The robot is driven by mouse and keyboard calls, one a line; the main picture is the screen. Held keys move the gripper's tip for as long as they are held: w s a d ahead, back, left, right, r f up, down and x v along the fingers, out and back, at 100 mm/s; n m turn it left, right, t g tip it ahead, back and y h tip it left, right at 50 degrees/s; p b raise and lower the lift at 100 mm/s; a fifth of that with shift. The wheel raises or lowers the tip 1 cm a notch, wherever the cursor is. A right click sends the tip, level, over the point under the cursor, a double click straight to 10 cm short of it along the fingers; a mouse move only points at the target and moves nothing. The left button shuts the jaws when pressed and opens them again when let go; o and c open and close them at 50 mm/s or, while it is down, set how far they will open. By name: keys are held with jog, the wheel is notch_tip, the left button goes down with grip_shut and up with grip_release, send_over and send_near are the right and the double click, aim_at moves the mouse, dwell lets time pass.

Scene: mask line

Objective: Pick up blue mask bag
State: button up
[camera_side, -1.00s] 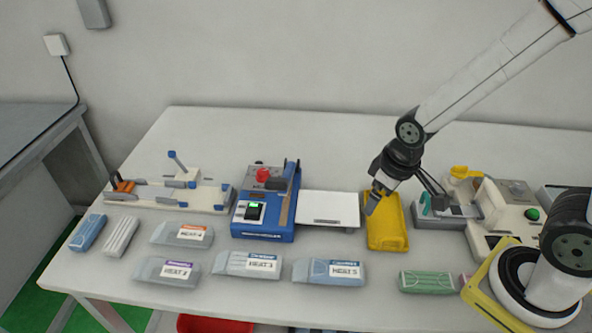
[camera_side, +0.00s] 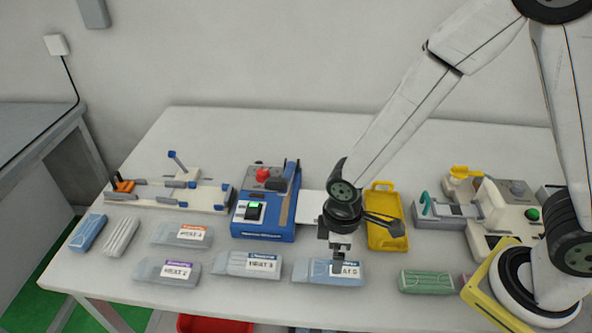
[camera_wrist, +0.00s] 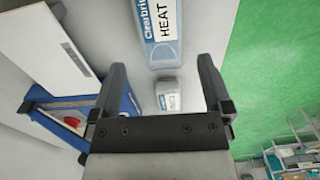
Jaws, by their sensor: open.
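Two bags with blue labels lie on the table in front. One (camera_side: 309,271) is below my gripper (camera_side: 338,258), its label partly hidden by the fingers. The other (camera_side: 232,262), marked HEAT 3, lies to its left. In the wrist view, a blue-labelled bag (camera_wrist: 163,32) lies at the top, just beyond and between the fingertips of my gripper (camera_wrist: 162,72), and a smaller-looking bag (camera_wrist: 167,95) shows between the fingers. My gripper is open and empty. A plain blue pack (camera_side: 88,232) lies at the far left. I cannot tell which the task means.
Bags with orange (camera_side: 181,236) and purple (camera_side: 166,270) labels lie left. A blue sealing machine (camera_side: 263,232) with a white plate stands behind. A yellow tray (camera_side: 387,236) is right of my gripper. A green pack (camera_side: 426,282) lies near the front edge.

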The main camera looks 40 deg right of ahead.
jog(key=shift+f, duration=0.95)
jog(key=shift+f, duration=0.1)
jog(key=shift+s+d+f, duration=0.15)
jog(key=shift+f, duration=2.35)
jog(key=c, duration=1)
jog(key=shift+r, duration=0.15)
jog(key=shift+r, duration=4.9)
